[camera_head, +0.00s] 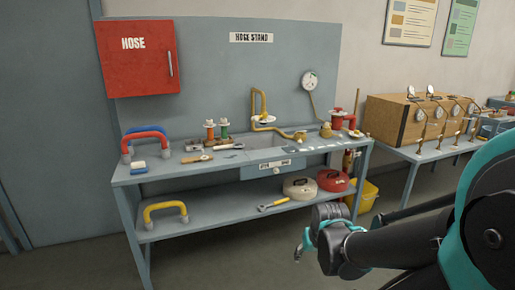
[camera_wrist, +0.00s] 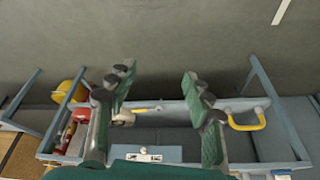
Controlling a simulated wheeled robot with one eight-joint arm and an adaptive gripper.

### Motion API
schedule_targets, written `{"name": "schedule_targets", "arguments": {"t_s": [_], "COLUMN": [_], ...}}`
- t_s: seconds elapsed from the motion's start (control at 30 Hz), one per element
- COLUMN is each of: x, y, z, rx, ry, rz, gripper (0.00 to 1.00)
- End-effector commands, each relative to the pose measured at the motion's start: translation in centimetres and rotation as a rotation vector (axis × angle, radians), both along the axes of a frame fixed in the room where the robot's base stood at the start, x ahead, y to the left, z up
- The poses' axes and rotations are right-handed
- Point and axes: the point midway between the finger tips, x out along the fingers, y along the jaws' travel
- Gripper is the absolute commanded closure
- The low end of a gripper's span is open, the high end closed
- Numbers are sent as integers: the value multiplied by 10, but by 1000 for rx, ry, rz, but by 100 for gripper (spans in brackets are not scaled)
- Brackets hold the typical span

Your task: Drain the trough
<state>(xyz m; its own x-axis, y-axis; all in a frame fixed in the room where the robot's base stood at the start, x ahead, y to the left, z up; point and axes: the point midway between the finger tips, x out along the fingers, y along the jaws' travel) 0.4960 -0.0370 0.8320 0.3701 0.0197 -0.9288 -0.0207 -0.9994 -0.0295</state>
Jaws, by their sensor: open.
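The trough (camera_head: 266,143) is a grey basin sunk into the top of the blue-grey bench, under a bent brass pipe (camera_head: 258,105). Its front panel (camera_head: 266,169) carries a small white label, too small to read surely. That label (camera_wrist: 143,157) also shows low in the wrist view. I cannot make out any water in the trough or its drain. My gripper (camera_wrist: 156,76) is open and empty, its two green-and-grey fingers wide apart. In the head view my gripper (camera_head: 303,245) is in front of the bench, to the right, apart from it.
On the lower shelf are a yellow handle (camera_head: 165,213), a wrench (camera_head: 273,204), a white-lidded pot (camera_head: 299,187) and a red one (camera_head: 334,180). A yellow bucket (camera_head: 368,194) stands at right.

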Motion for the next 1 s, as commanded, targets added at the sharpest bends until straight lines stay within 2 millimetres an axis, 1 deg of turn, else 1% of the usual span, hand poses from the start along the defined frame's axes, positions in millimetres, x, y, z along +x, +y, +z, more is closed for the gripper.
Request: {"name": "schedule_targets", "arguments": {"t_s": [0.07, 0.17, 0.2, 0.27, 0.3, 0.47, 0.5, 0.67, 0.7, 0.77, 0.8, 1.0], "x": [18, 51, 68, 92, 108, 172, 188, 251, 267, 289, 304, 373], "y": [7, 21, 27, 35, 41, 59, 62, 71, 72, 73, 73, 67], "z": [5, 14, 19, 24, 28, 40, 42, 49, 50, 50, 50, 44], "rx": [49, 154, 205, 284, 336, 551, 606, 826, 883, 967, 1023, 1309], "ry": [-16, -47, -61, -79, -90, -123, -130, -143, -143, -142, -140, -113], "rz": [-36, -110, -147, -203, -241, -394, -433, -589, -628, -687, -725, -919], "gripper": [49, 49, 49, 49, 49, 49, 49, 49, 49, 49, 49, 49]}}
